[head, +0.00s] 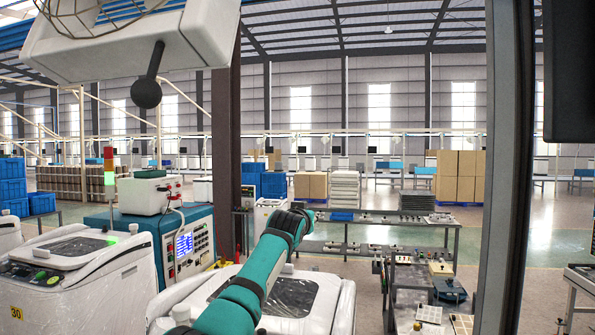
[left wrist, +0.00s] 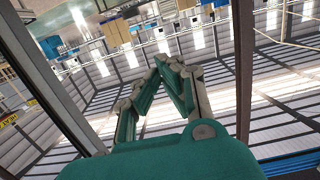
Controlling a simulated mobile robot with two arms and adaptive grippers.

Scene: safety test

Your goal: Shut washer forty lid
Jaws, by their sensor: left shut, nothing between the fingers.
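A white machine (head: 345,305) with a dark window in its top stands at the bottom centre of the head view, partly hidden behind my left arm. Its top looks flat; no number shows on it. A big white panel (head: 130,45) with a wire cage and a dark ball-ended handle (head: 147,92) hangs at the upper left; I cannot tell whether it is the washer forty lid. My left gripper (head: 306,216) is raised beyond the white machine, apart from the panel. In the left wrist view its fingers (left wrist: 172,62) are shut and empty. My right gripper is out of view.
A white washer marked 30 (head: 75,265) stands at the left, its lid down. A teal control box (head: 180,245) stands beside it. A brown post (head: 226,130) and a grey post (head: 508,180) rise close by. A low bench (head: 380,225) stands beyond.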

